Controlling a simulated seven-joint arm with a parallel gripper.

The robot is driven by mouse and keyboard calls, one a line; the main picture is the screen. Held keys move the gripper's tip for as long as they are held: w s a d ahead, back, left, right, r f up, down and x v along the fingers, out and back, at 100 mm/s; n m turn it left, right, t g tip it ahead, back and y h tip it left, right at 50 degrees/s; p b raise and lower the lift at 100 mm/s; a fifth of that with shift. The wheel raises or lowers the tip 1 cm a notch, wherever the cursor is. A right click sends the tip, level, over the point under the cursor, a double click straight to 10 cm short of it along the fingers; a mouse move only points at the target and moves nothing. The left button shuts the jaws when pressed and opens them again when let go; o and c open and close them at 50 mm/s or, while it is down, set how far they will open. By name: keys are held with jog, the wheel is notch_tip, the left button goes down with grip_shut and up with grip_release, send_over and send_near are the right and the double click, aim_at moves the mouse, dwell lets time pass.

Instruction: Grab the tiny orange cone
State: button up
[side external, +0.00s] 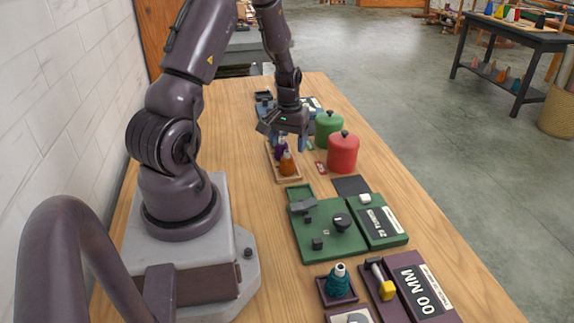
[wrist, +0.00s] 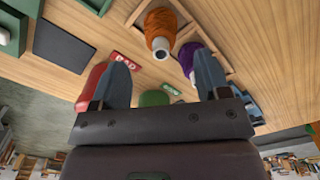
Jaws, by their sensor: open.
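The orange cone (side external: 287,164) of wool stands upright at the near end of a small wooden tray (side external: 291,179). In the wrist view the orange cone (wrist: 160,24) shows at the top centre, its pale tip towards me. A purple cone (side external: 281,149) stands just behind it on the tray; the purple cone (wrist: 187,60) is partly hidden by a finger in the wrist view. My gripper (side external: 286,138) is open and empty, pointing down above the tray's far part, close to the purple cone. In the wrist view my gripper's fingers (wrist: 161,66) are spread wide, apart from the orange cone.
A red canister (side external: 343,153) and a green canister (side external: 328,127) stand right of the tray. A green board (side external: 328,230) with small items lies nearer. A teal cone (side external: 338,281) stands at the front. Bare wood lies left of the tray.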

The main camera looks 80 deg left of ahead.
aim_at(287, 151)
jog(key=shift+s+d+f, duration=0.1)
jog(key=shift+s+f, duration=0.05)
jog(key=shift+f, duration=2.6)
jog(key=c, duration=1)
